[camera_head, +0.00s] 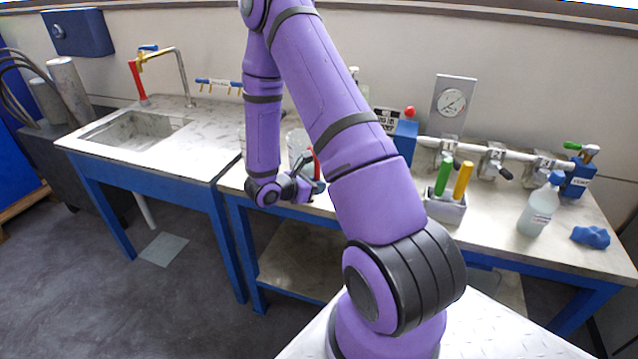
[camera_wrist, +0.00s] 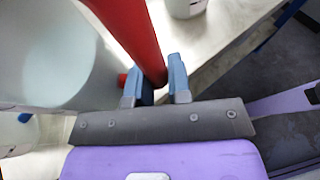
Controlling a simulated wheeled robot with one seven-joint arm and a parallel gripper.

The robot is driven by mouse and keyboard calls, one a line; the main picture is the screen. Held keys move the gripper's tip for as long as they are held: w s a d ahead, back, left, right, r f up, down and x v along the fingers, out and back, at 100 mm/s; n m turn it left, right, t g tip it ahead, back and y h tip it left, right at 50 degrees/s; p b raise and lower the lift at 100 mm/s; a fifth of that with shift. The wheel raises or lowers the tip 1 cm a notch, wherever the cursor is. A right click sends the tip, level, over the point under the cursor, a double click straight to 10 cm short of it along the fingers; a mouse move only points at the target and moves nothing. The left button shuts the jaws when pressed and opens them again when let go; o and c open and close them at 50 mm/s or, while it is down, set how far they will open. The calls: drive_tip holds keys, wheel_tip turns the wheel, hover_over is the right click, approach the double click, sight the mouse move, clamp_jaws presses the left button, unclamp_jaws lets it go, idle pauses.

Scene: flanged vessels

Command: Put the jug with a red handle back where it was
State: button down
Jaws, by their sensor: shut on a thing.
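The jug (camera_wrist: 50,50) is a large pale, see-through vessel filling the left of the wrist view. Its red handle (camera_wrist: 130,30) runs down between the fingers of my gripper (camera_wrist: 157,82), which is shut on it. In the head view the jug (camera_head: 295,142) and a bit of its red handle (camera_head: 317,164) show on or just above the blue-legged bench, partly hidden behind my arm. My gripper (camera_head: 308,186) is beside it there. I cannot tell whether the jug's base touches the bench top.
A white vessel (camera_wrist: 186,6) stands near the bench edge. A pipe with valves (camera_head: 490,157) runs behind. The sink (camera_head: 135,130) is left.

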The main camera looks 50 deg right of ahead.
drive_tip(key=w+d, duration=0.2)
drive_tip(key=d, duration=0.1)
drive_tip(key=w+d, duration=0.1)
drive_tip(key=d, duration=0.1)
drive_tip(key=shift+w+f, duration=0.15)
drive_tip(key=shift+f, duration=0.1)
drive_tip(key=shift+w+d+f, duration=0.15)
drive_tip(key=shift+d+f, duration=0.05)
drive_tip(key=shift+f, duration=0.7)
drive_tip(key=shift+w+d+f, duration=0.1)
drive_tip(key=shift+d+f, duration=0.1)
drive_tip(key=shift+f, duration=0.7)
drive_tip(key=shift+f, duration=0.1)
drive_tip(key=c, duration=1.1)
unclamp_jaws()
drive_tip(key=shift+o, duration=0.2)
